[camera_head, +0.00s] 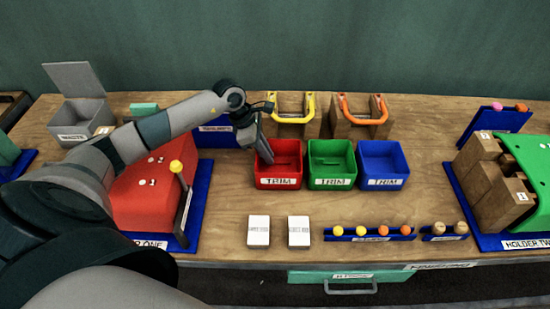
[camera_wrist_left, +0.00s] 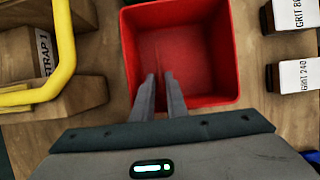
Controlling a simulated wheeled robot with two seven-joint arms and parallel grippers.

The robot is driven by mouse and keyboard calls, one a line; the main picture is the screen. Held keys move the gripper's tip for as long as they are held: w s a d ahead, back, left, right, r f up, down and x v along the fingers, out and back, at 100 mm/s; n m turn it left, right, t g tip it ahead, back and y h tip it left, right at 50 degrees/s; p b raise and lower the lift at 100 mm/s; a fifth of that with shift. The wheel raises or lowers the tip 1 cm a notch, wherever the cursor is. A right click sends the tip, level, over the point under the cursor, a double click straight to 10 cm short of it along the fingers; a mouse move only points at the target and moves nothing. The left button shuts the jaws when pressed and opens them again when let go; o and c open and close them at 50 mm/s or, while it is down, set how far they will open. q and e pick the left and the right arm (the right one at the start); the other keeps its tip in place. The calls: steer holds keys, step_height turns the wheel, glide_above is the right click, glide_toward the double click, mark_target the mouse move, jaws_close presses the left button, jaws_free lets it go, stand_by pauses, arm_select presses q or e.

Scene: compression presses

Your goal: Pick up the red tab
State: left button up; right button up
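I cannot make out a separate red tab in either view. My left gripper (camera_head: 267,150) points down at the left part of the red TRIM bin (camera_head: 278,182). In the left wrist view, the gripper's two slim fingers (camera_wrist_left: 160,80) reach over the red bin (camera_wrist_left: 215,45). A narrow gap shows between the fingertips, with only red behind it and nothing distinct held. The visible bin floor looks bare; the fingers and palm hide its near part. My right gripper is in neither view.
Green (camera_head: 331,183) and blue (camera_head: 382,183) TRIM bins stand to the right. Yellow-handled (camera_head: 292,120) and orange-handled (camera_head: 362,123) wooden blocks stand behind. A red sloped press (camera_head: 140,205) is left, a green one (camera_head: 530,165) right. White grit blocks (camera_head: 259,231) lie in front.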

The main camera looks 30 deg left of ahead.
arm_select(q)
steer(key=shift+w+d+f, duration=0.1)
steer(key=shift+f, duration=0.25)
steer(key=shift+c, duration=0.2)
jaws_close()
steer(key=shift+r, duration=0.15)
steer(key=shift+r+b, duration=0.25)
steer(key=shift+b, duration=0.05)
step_height(320, 180, up, 9)
steer(key=b, duration=0.3)
steer(key=shift+r, duration=0.15)
stand_by(0.3)
